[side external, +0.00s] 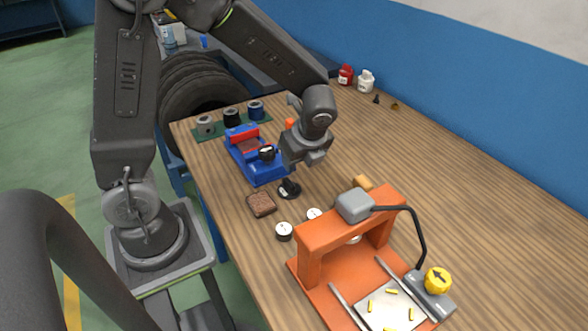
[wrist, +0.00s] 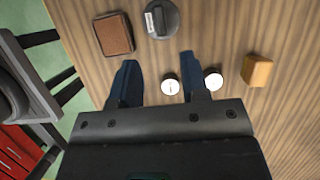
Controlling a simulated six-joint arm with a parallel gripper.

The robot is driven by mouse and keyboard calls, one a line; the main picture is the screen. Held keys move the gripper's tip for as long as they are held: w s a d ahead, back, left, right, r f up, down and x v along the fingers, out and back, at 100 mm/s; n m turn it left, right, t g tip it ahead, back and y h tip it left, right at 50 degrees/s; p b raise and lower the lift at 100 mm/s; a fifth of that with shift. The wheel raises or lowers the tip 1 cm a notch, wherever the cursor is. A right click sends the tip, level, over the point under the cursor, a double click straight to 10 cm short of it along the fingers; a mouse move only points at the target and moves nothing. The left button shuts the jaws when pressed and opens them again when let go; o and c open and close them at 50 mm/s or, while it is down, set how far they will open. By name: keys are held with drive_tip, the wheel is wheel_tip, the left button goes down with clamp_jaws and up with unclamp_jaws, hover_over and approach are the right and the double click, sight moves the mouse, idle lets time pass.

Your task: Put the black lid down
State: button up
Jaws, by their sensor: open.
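The black lid (side external: 289,189) is a dark disc with a raised knob, lying on the wooden table just below my gripper in the side view. It also shows at the top edge of the wrist view (wrist: 162,20), with a pale label strip across it. My gripper (side external: 303,163) is above the table, beside the blue fixture. The lid is beyond the fingertips there, and nothing is held.
A brown square block (side external: 261,204) and two white-topped discs (side external: 284,231) lie near the lid. The blue fixture (side external: 259,168) stands behind, with a black knob on it. An orange press (side external: 310,258) stands at the front.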

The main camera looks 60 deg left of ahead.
drive_tip(key=s+d+r+n+t+h, duration=0.2)
drive_tip(key=s+r+n, duration=0.4)
drive_tip(key=n, duration=0.3)
drive_tip(key=s+d+r+n+t+h, duration=0.2)
drive_tip(key=s+d+r+n+t, duration=0.1)
drive_tip(key=s+r+n, duration=0.4)
drive_tip(key=shift+d+r+n+t+h, duration=0.3)
drive_tip(key=shift+r+n, duration=0.4)
drive_tip(key=shift+n, duration=0.3)
